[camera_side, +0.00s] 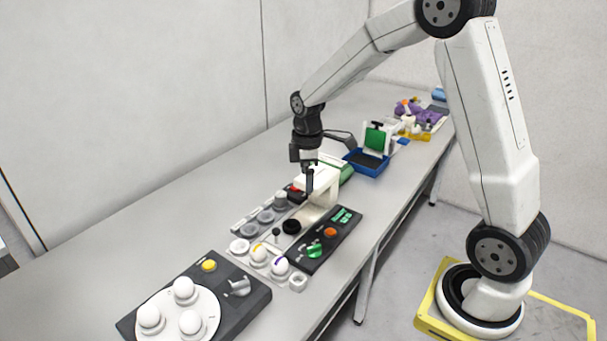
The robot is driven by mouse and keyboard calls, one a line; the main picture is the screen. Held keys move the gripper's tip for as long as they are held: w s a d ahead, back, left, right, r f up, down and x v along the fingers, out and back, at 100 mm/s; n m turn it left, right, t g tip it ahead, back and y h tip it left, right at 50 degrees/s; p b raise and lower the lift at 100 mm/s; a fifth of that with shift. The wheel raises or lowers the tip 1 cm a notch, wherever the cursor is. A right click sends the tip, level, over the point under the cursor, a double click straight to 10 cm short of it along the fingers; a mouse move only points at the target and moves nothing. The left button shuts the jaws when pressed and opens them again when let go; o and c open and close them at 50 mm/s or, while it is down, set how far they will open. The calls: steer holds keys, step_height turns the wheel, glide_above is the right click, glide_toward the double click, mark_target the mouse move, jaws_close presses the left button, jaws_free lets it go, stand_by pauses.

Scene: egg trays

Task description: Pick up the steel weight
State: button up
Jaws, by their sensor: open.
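My gripper (309,188) points straight down above the bench, open, in front of a white arched device. Its fingers are small and dark here, and I see nothing held between them. A short grey cylinder (281,200) stands in a grey tray (240,228) to the left of and below my fingertips; it looks like the steel weight, but it is too small to be sure. My gripper is apart from it. The tray also has round grey discs or wells in a row.
The white device (328,187) stands close behind my gripper. A dark control panel (318,248) with green and orange parts lies at the front. A dark box (255,300) carries white eggs on a white disc (206,306). A blue tray (368,168) is farther back. Bare bench lies left.

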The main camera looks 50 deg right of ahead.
steer(key=w+d+m, duration=0.4)
steer(key=w+m, duration=0.4)
steer(key=m, duration=1.9)
glide_above(280, 193)
steer(key=f, duration=1.1)
steer(key=shift+d+f, duration=0.3)
steer(key=shift+f, duration=1.3)
steer(key=shift+a+f, duration=0.2)
steer(key=shift+f, duration=0.75)
steer(key=shift+a+f, duration=0.2)
steer(key=shift+f, duration=1.45)
steer(key=shift+c, duration=0.2)
jaws_close()
